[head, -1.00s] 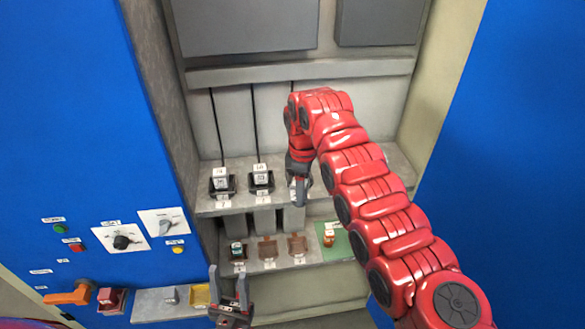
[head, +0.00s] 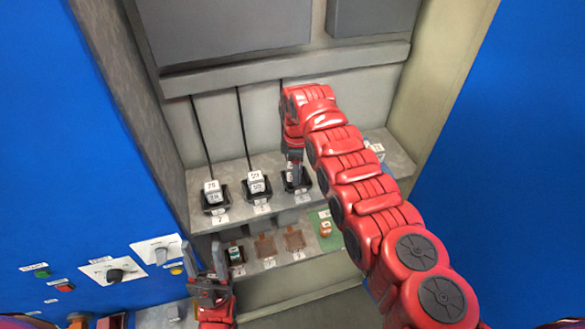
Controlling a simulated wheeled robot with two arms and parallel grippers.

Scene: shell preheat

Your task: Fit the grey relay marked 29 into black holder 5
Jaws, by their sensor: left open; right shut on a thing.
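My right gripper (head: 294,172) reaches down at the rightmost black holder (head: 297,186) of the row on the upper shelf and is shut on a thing. That thing, taken to be the grey relay, is mostly hidden by the fingers; its marking does not show. I cannot tell whether it is seated in the holder. The holder's label is too small to read surely. My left gripper (head: 204,264) is open and empty, low in front of the lower shelf.
Two black holders to the left carry grey relays (head: 212,190) (head: 257,182). The lower shelf has brown holders (head: 265,246), one with a teal-topped part (head: 236,254), and a green mat (head: 327,238) with an orange-brown part. A white-labelled thing (head: 376,149) sits right of my arm.

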